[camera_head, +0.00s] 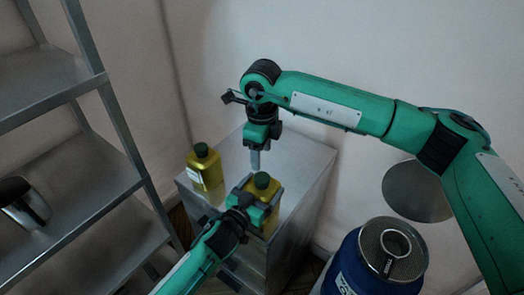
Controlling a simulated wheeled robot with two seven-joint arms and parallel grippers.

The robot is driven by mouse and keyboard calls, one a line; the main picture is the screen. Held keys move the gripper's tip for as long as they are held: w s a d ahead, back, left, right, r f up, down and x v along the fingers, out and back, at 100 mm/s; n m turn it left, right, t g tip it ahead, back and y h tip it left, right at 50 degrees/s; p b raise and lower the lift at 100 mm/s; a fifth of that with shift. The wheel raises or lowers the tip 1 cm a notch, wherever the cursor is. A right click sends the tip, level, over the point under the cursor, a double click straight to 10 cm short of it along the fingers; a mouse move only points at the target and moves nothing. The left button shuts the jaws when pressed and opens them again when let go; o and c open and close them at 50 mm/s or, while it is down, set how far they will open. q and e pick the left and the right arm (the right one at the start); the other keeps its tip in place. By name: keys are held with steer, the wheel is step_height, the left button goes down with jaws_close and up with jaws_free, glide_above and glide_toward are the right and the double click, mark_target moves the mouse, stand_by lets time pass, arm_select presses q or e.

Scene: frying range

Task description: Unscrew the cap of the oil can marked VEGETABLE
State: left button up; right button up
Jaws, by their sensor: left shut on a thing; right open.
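Two yellow-gold oil cans with dark green caps stand on a metal cabinet top. The nearer can (275,192) has its cap (262,180) facing up. My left gripper (260,210) is shut on this can's body from the front and hides much of it. The other can (205,171), with its own cap (201,149) and a pale label, stands to the left and behind. I cannot read the marking on either can. My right gripper (255,160) points down just above the nearer can's cap, open and apart from it.
The metal cabinet (308,165) has bare top to the right of the cans. A metal shelf rack (55,80) with a dark, shiny item stands at left. A blue drum (352,272) with a round strainer (408,244) on top is at lower right. A wall closes the back.

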mark_target(262, 177)
steer(key=m, duration=0.6)
steer(key=shift+m, duration=0.3)
steer(key=m, duration=1.2)
steer(key=shift+m, duration=0.3)
steer(key=m, duration=0.6)
steer(key=shift+f, duration=4)
steer(key=shift+c, duration=0.3)
